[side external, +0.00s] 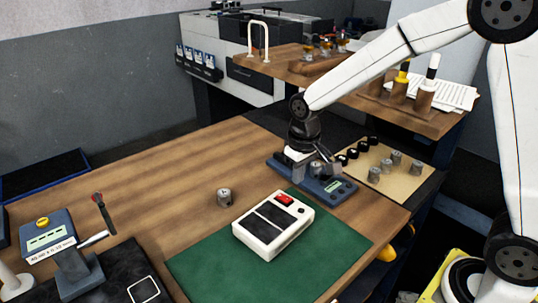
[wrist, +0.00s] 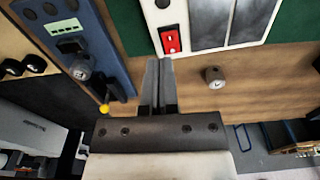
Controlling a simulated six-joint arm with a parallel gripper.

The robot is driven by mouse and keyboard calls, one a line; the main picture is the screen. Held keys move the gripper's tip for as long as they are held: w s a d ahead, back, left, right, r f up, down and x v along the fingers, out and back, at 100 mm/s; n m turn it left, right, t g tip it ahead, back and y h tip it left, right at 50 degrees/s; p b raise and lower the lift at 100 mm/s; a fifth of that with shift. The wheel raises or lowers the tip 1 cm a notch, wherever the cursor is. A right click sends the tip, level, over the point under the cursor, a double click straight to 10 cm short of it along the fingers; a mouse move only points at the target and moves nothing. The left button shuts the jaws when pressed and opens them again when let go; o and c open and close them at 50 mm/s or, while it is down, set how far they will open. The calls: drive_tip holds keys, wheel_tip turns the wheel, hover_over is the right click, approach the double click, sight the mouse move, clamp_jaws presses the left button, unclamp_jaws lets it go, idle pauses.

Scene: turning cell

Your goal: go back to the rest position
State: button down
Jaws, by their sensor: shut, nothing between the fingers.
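My gripper (side external: 303,158) hangs at the end of my arm, low above the table beside a blue bench device with a small display (side external: 338,190). In the wrist view its two fingers (wrist: 158,82) are together with nothing between them. A round grey metal part (wrist: 80,70) sits on the blue device, which lies to the left of the fingers there. The fingers look apart from that part. In the side view the gripper covers some of the device.
A loose metal cylinder (side external: 224,196) stands on the wooden table. A white box with a red switch (side external: 255,238) lies on a green mat (side external: 335,250). A tan board (side external: 404,182) holds several metal parts. A raised wooden shelf (side external: 285,68) stands behind the gripper.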

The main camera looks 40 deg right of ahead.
drive_tip(key=s+d+f+t, duration=0.1)
drive_tip(key=s, duration=0.5)
drive_tip(key=s+d+f, duration=0.1)
drive_tip(key=s, duration=0.6)
drive_tip(key=shift+s+d+f+t, duration=0.15)
drive_tip(key=shift+d+f+t, duration=0.15)
drive_tip(key=shift+f+t, duration=0.1)
